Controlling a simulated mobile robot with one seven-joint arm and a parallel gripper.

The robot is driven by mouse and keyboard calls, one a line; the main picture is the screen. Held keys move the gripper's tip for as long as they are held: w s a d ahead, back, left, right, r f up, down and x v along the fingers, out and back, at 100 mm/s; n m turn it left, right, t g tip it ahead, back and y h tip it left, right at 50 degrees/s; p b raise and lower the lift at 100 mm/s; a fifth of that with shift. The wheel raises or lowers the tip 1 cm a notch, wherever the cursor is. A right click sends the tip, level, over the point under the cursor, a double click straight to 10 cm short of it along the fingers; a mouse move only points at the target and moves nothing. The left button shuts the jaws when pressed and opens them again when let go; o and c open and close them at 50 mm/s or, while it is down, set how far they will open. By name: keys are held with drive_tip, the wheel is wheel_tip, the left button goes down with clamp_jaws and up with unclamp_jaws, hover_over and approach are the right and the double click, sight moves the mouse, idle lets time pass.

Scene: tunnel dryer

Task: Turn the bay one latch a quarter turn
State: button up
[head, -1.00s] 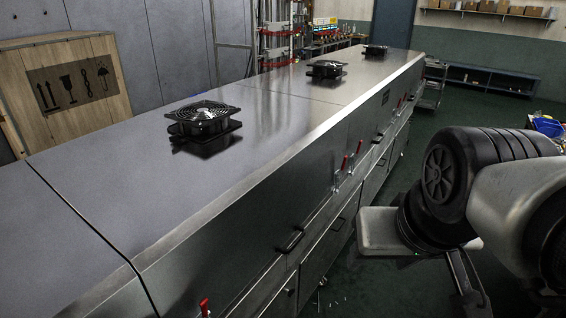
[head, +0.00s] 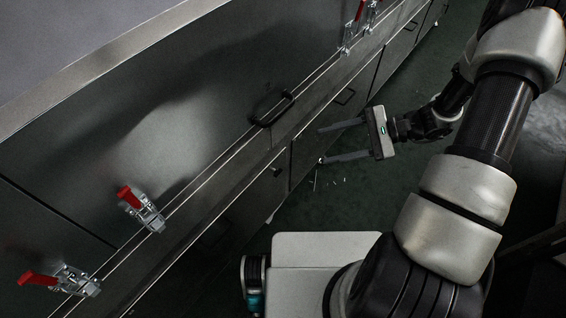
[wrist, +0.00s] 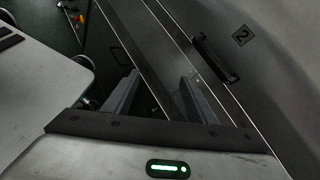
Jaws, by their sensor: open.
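My gripper (head: 321,144) is open and empty in the head view, its two fingers pointing at the lower front of the steel dryer (head: 200,110). A black bar handle (head: 271,108) is on the panel up and left of the fingers, apart from them. A small black knob (head: 278,171) is on the lower panel to their left. Red-handled toggle clamps sit lower left (head: 143,208) (head: 62,280) and at the top (head: 350,36). In the wrist view a label "2" (wrist: 242,35) is beside a black handle (wrist: 214,58). I see no bay one label and cannot tell which part is its latch.
The dryer's long front runs diagonally from lower left to upper right. Dark green floor (head: 330,205) lies open below my gripper, with small pale bits on it. Further lower panels have dark handles (head: 345,96).

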wheel_tip(320, 180, down, 30)
drive_tip(key=s+m+t+b, duration=0.2)
drive_tip(key=m+t+b, duration=0.5)
drive_tip(key=m+t, duration=0.5)
drive_tip(key=w+a+g+b, duration=0.1)
drive_tip(key=w+a+b, duration=0.1)
drive_tip(key=w+a, duration=0.8)
drive_tip(key=a, duration=0.3)
drive_tip(key=shift+w+m+y, duration=0.2)
drive_tip(key=shift+m+y, duration=0.1)
drive_tip(key=shift+y, duration=0.1)
drive_tip(key=shift+d, duration=0.1)
drive_tip(key=c, duration=1.1)
